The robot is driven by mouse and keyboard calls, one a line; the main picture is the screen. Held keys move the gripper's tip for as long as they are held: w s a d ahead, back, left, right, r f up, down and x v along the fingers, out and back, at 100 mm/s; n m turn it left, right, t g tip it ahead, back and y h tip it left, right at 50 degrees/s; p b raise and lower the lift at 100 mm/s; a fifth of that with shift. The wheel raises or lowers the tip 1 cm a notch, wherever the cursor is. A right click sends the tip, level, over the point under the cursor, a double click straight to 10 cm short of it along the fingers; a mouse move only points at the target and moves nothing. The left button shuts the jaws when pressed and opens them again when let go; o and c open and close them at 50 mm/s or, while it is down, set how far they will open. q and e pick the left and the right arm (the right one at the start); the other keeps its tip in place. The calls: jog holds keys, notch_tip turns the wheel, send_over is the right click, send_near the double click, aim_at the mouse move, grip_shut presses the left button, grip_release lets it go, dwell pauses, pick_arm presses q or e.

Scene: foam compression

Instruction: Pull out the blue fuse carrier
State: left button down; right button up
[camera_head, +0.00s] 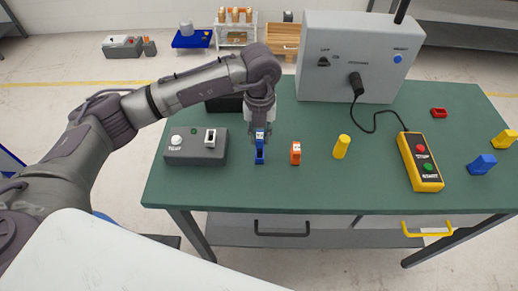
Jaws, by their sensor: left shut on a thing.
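The blue fuse carrier (260,155) is a small upright blue piece with a pale top, near the front left of the green table. My left gripper (261,133) reaches down from above and is shut on its upper part. The fingers partly cover the carrier. I cannot tell whether the carrier's lower end touches the table or a holder. My right gripper is not in view.
A grey switch box (197,148) stands just left of the carrier. An orange block (295,153) and a yellow cylinder (341,147) stand to its right. Behind are a large grey cabinet (335,85) and cable; a yellow button box (420,162) lies right.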

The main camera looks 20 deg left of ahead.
pick_arm(q)
jog(key=shift+r+p, duration=0.3)
jog(key=shift+r, duration=0.4)
